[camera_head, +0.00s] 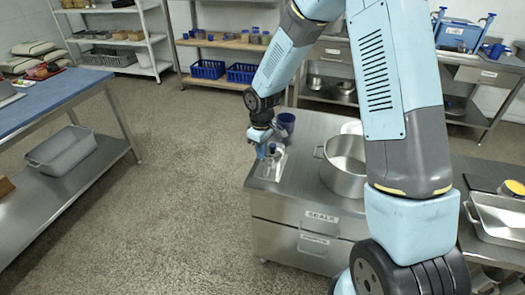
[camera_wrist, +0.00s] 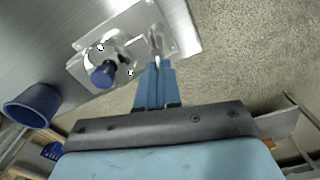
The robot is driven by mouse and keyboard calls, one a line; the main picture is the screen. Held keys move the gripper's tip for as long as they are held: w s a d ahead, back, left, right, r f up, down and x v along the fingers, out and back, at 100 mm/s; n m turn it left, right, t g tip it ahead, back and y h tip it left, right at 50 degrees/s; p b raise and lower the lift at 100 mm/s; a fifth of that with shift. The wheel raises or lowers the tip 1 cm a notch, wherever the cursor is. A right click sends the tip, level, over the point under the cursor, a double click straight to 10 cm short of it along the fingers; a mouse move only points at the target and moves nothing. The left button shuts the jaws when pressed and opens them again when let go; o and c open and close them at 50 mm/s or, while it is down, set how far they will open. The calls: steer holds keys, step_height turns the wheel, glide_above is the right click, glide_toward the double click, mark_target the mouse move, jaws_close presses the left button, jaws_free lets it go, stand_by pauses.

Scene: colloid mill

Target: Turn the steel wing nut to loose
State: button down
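The steel wing nut (camera_wrist: 156,39) shows in the wrist view as a small shiny piece on a steel plate (camera_wrist: 184,30). My gripper (camera_wrist: 157,66) has its two blue fingers close together, with the near end of the wing nut between their tips. The fingers hide part of it. On the same plate, to the left, a round shiny steel fitting carries a dark blue knob (camera_wrist: 103,75). In the head view my gripper (camera_head: 262,150) points down at the plate (camera_head: 270,168) at the left end of the steel cabinet; the wing nut is too small to make out there.
A blue cup (camera_head: 287,122) stands behind my gripper on the cabinet top (camera_head: 305,160). A large steel pot (camera_head: 345,165) stands to the right. My arm crosses above the cabinet. The floor to the left is clear, up to a blue-topped table (camera_head: 45,105).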

steer(key=shift+s+a+n, duration=0.1)
steer(key=shift+s+n, duration=0.1)
steer(key=shift+n, duration=1.4)
steer(key=c, duration=1.3)
jaws_free()
step_height(320, 180, up, 14)
steer(key=shift+f, duration=0.1)
